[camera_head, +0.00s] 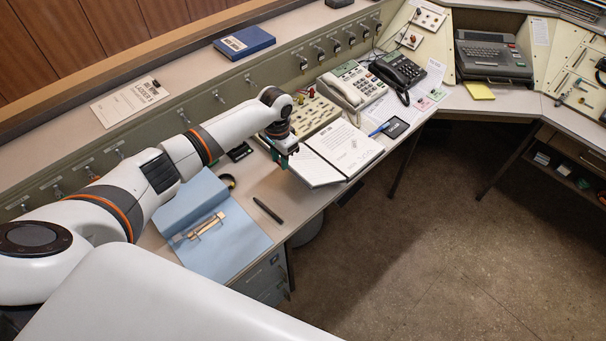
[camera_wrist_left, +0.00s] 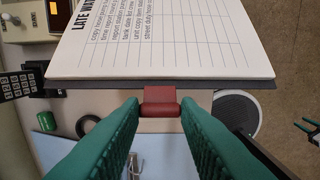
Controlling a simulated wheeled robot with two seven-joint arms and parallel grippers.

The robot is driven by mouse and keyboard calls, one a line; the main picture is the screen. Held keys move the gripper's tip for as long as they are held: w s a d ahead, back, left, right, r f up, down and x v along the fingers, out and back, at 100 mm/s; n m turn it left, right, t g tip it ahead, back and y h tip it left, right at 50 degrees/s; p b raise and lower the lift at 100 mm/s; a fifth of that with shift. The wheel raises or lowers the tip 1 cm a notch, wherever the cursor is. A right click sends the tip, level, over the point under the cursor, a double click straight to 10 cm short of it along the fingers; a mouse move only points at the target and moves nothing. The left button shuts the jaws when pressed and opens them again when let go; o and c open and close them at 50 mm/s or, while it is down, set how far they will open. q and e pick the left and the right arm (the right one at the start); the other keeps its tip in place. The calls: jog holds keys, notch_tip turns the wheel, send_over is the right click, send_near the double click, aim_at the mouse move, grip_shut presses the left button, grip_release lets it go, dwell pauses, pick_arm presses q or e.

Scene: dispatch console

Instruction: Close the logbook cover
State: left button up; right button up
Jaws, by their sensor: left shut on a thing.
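The logbook (camera_head: 346,149) lies open on the desk, with white pages and a dark cover edge. Its left half (camera_head: 316,171) is under my left gripper (camera_head: 285,157). In the left wrist view, a printed page of the logbook (camera_wrist_left: 170,40) fills the top, above a dark cover edge with a small red tab (camera_wrist_left: 161,101). The green fingers of my left gripper (camera_wrist_left: 160,112) are on both sides of this tab and shut on it. The cover is open. My right gripper is not in view.
A beige telephone (camera_head: 352,86) and a black telephone (camera_head: 398,70) stand behind the logbook. A blue folder (camera_head: 235,245) and a dark pen (camera_head: 267,210) lie to the left and front. A small dark pad (camera_head: 396,128) lies right of the logbook.

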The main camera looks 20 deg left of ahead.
pick_arm(q)
jog(key=shift+w+d+r+p, duration=0.15)
jog(key=shift+w+r+p, duration=0.2)
jog(key=shift+r, duration=0.2)
jog(key=shift+w+d+r+p, duration=0.15)
jog(key=shift+w+r+p, duration=0.1)
jog(key=shift+w+r, duration=0.25)
jog(key=shift+w+d+r, duration=0.2)
jog(key=shift+w+r, duration=0.25)
jog(key=shift+r, duration=0.05)
jog(key=shift+w+d+r, duration=0.2)
jog(key=shift+w+r, duration=0.25)
jog(key=shift+r, duration=0.05)
jog(key=w+d+r+b, duration=0.3)
jog(key=w+r+b, duration=0.1)
jog(key=w+b, duration=0.3)
jog(key=shift+w+d+r, duration=0.35)
jog(key=shift+w, duration=0.5)
